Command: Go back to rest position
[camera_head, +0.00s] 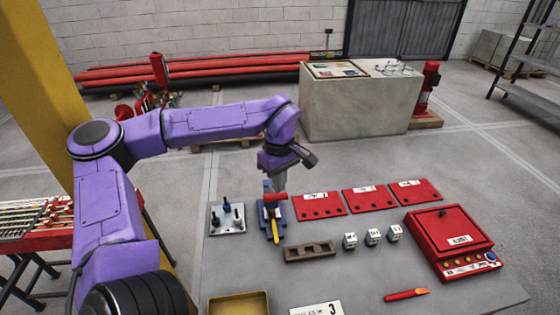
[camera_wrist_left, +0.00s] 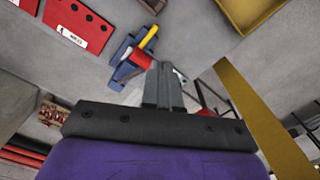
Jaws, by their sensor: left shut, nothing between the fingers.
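My left arm is purple and reaches in from the left over the grey table (camera_head: 350,270). Its gripper (camera_head: 268,186) points down above a blue fixture (camera_head: 263,228) that holds a red cylindrical part with a yellow handle (camera_head: 275,232). In the left wrist view the gripper fingers (camera_wrist_left: 164,68) are together with nothing between them. The red part (camera_wrist_left: 140,59) and blue fixture (camera_wrist_left: 124,70) show beside the fingertips; I cannot tell the exact gap. My right gripper is not in view.
A metal plate with black-topped pegs (camera_head: 227,218) stands left of the fixture. Red panels (camera_head: 318,205), a brown slotted block (camera_head: 309,252), small white cubes (camera_head: 372,237), a red control box (camera_head: 448,243) and a yellow tray (camera_head: 239,304) occupy the table. A yellow post (camera_head: 45,80) stands at left.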

